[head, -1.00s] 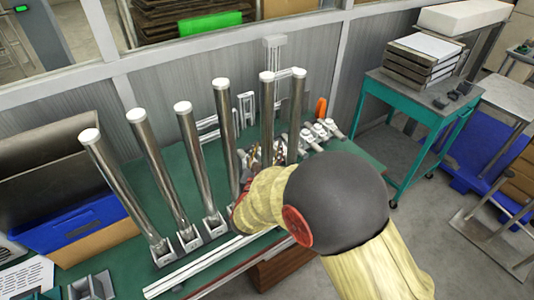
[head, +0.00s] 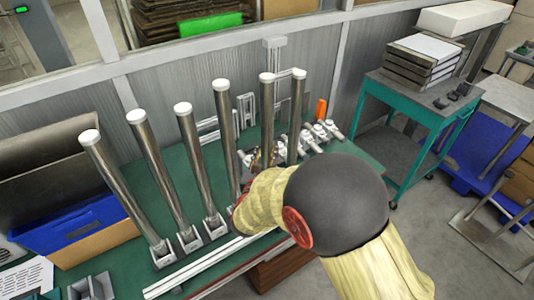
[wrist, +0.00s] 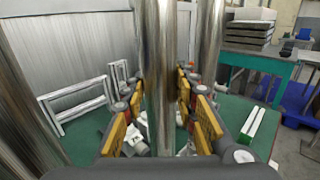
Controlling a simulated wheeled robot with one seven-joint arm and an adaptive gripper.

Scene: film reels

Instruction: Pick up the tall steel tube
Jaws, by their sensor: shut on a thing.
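Several tall steel tubes with white caps stand in a row on the green bench in the head view. My gripper (wrist: 160,125) has its yellow-padded fingers on either side of a steel tube (wrist: 158,60) in the middle of the wrist view, and is shut on it. In the head view this appears to be the fifth tube from the left (head: 267,110), though my arm hides much of the grip. The tube looks upright; its lower end is hidden. Another tube (wrist: 208,45) stands to the right, and one (wrist: 22,110) leans into view close at left.
The green bench (head: 120,262) has small brackets and a pale rail (head: 205,268) along its front. A blue bin (head: 75,228) is at left. White-capped fittings (head: 318,135) lie right of the tubes. A teal cart (head: 420,105) stands further right.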

